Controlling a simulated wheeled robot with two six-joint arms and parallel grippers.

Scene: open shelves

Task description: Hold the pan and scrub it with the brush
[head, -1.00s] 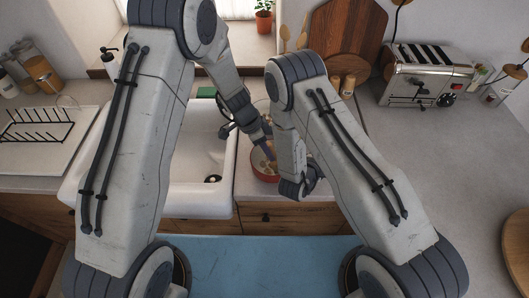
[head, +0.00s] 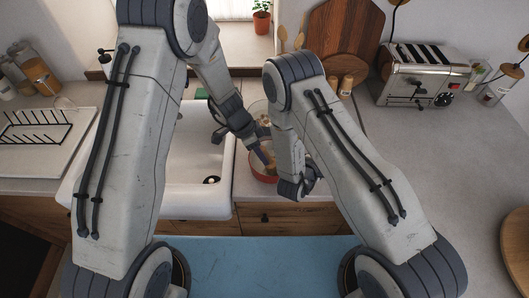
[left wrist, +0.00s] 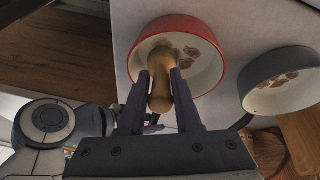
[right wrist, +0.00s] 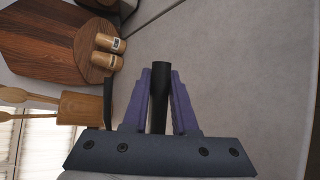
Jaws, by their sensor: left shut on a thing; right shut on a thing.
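The red pan (head: 263,178) stands on the counter right of the sink, with brown stains on its pale inside. In the left wrist view the red pan (left wrist: 205,28) shows with its stained floor partly hidden. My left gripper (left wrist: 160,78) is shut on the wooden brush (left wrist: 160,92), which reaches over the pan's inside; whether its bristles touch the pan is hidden. My right gripper (right wrist: 160,74) is shut on a black handle (right wrist: 159,110). In the head view it is just right of the red pan, so the handle seems to be that pan's; the join is hidden.
A second, grey pan (left wrist: 285,62) with brown stains stands close beside the red one. The white sink (head: 205,205) lies to the left. Wooden boards (head: 345,40), small wooden shakers (right wrist: 108,52) and a toaster (head: 425,75) stand behind and right. The right counter (head: 430,160) is largely clear.

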